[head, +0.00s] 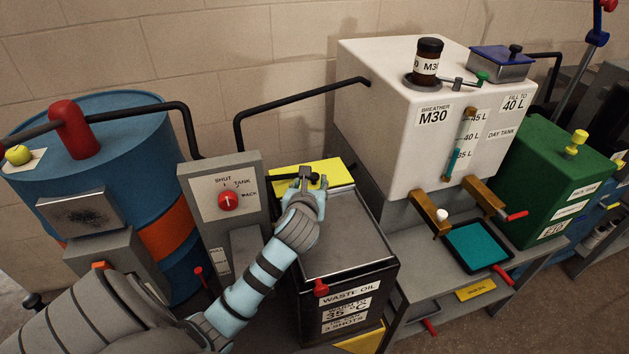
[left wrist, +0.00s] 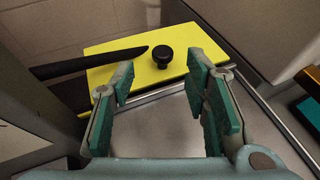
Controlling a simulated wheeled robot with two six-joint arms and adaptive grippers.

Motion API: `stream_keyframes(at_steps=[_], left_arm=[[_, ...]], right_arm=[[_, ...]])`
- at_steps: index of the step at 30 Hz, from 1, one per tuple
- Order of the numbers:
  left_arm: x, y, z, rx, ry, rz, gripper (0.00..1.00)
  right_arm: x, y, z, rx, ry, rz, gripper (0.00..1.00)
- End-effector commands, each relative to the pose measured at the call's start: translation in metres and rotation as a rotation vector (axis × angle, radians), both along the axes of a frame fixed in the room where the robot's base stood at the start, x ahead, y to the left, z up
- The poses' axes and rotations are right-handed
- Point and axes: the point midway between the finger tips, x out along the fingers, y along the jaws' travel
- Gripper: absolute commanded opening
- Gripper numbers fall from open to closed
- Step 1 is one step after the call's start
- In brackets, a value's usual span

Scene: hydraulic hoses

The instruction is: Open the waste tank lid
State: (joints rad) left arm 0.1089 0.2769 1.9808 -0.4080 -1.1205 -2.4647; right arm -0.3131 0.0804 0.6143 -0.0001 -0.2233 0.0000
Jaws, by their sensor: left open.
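The waste oil tank (head: 350,300) is a dark box with a grey top, labelled WASTE OIL, in the lower middle of the head view. Its yellow lid (head: 335,171) lies flat at the back of the top. In the left wrist view the yellow lid (left wrist: 130,70) carries a round black knob (left wrist: 162,57). My left gripper (head: 305,178) is over the lid and partly hides it in the head view. Its fingers (left wrist: 160,78) are open and empty, with the knob showing between and beyond the fingertips. My right gripper is not in view.
A black hose (left wrist: 95,63) reaches over the lid, left of the knob. A grey panel with a red selector (head: 229,200) and a blue drum (head: 115,130) stand left. A white day tank (head: 380,120) stands close on the right, with a teal tray (head: 478,246) below it.

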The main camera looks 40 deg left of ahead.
Motion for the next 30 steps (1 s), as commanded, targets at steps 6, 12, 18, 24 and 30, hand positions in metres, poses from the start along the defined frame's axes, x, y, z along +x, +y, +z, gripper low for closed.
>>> stream_keyframes(at_steps=[6,12,18,24,30], left_arm=[[0.039,0.024,-0.022,0.000,0.000,-0.001,0.42],[0.052,0.030,-0.025,-0.001,-0.001,-0.004,0.42],[0.053,0.031,-0.025,-0.002,-0.001,-0.005,0.42],[0.052,0.030,-0.025,-0.002,-0.001,-0.005,0.15],[0.052,0.030,-0.025,-0.002,-0.001,-0.005,0.00]], right_arm=[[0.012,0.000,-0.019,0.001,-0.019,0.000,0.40],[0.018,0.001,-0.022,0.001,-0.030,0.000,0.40],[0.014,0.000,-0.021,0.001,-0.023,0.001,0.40],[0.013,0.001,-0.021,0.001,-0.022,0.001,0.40],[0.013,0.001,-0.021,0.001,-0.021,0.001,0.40]])
